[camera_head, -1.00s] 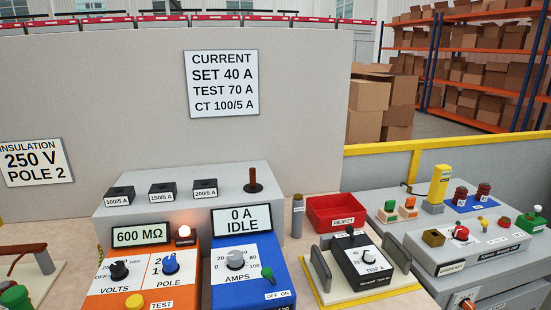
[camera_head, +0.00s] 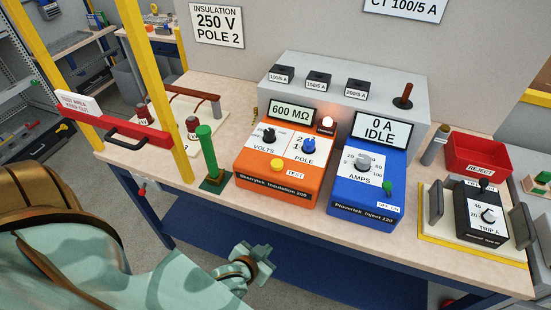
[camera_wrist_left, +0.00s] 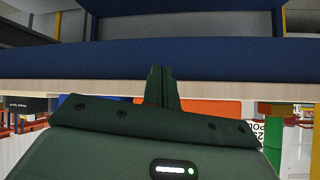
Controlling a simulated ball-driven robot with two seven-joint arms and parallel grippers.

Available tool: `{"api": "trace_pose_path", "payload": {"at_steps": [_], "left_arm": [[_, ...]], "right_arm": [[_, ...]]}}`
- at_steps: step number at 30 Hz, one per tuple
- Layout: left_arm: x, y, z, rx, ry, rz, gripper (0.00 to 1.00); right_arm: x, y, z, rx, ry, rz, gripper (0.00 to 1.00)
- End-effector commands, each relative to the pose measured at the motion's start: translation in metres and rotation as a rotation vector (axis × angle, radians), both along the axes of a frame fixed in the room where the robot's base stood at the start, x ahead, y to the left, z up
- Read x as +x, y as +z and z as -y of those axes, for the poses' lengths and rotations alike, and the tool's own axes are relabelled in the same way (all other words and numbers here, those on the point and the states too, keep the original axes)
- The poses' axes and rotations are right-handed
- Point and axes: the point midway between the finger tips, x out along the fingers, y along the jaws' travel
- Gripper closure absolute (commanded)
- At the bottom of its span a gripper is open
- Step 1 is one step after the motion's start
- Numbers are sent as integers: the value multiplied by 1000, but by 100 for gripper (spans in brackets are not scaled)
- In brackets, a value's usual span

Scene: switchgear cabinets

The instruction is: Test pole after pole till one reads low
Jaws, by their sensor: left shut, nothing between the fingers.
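The orange insulation tester (camera_head: 252,185) stands on the bench, its display (camera_head: 291,113) reading 600 MΩ. It has a black VOLTS knob (camera_head: 268,137), a blue POLE knob (camera_head: 309,146) and a yellow TEST button (camera_head: 277,165). I cannot tell the knob settings. A lamp (camera_head: 327,122) by the display glows. The sign (camera_head: 216,22) reads INSULATION 250 V POLE 2. My left gripper (camera_head: 266,252) is low in front of the bench edge, below the tester, apart from it. In the left wrist view its fingers (camera_wrist_left: 162,88) are shut and empty. My right gripper is out of view.
The blue injector (camera_head: 350,201) reads 0 A IDLE. Right of it are a breaker (camera_head: 480,238) in a fixture and a red REJECT bin (camera_head: 478,158). A green post (camera_head: 206,153) and a yellow frame with a red bar (camera_head: 105,128) stand left. Floor before the bench is free.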

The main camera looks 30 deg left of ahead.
Motion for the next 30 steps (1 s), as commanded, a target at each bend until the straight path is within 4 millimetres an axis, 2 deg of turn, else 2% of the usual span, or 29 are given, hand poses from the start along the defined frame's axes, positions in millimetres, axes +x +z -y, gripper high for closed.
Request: {"api": "trace_pose_path", "payload": {"at_steps": [1,3,6,9,12,26,30], "left_arm": [[18,43,-7,-1,28,77,100],[36,94,-16,-5,71,176,100],[53,158,-29,-14,126,302,100],[61,206,-39,-28,172,402,100],[63,237,-45,-51,211,464,100],[63,235,-47,-102,249,463,100],[73,233,-49,-102,247,464,100]], "right_arm": [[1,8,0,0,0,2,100],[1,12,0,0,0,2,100],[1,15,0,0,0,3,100],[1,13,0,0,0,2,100],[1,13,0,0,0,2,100],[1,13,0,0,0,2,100],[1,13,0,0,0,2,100]]}}
